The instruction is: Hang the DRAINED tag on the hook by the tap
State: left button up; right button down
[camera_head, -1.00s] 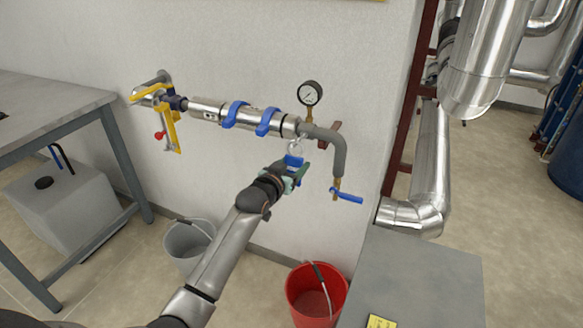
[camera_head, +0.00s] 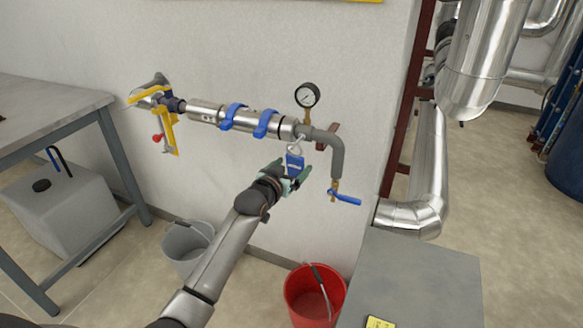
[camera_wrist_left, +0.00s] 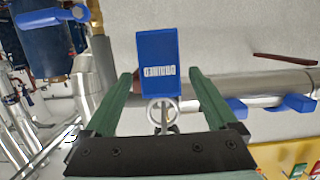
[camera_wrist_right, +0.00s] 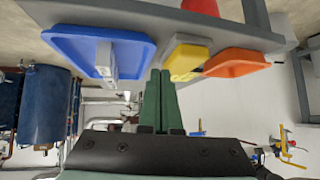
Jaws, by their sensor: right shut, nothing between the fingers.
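The blue DRAINED tag (camera_head: 294,164) hangs by its pale ring just under the pipe near the tap. In the left wrist view the tag (camera_wrist_left: 157,62) is between and beyond the fingertips, with its ring (camera_wrist_left: 162,112) nearer the palm. The hook itself is too small to make out clearly. My left gripper (camera_head: 292,178) is open around the tag, its fingers apart from it on both sides. The tap with a blue lever (camera_head: 345,196) is right of the tag, at the end of the bent grey pipe (camera_head: 338,155). My right gripper (camera_wrist_right: 161,75) is shut and empty.
A pressure gauge (camera_head: 307,95) stands on the pipe above the tag. A red bucket (camera_head: 298,300) and a grey bucket (camera_head: 180,245) stand on the floor below.

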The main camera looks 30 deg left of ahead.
pick_arm(q)
jog(key=shift+o, duration=0.3)
jog(key=shift+s, duration=0.1)
jog(key=shift+s, duration=0.2)
jog(key=p+v, duration=0.1)
jog(key=v, duration=1.1)
pick_arm(e)
jog(key=shift+s+d+r, duration=0.25)
jog(key=shift+d+r, duration=0.1)
jog(key=shift+d, duration=0.1)
pick_arm(q)
jog(key=shift+p, duration=0.3)
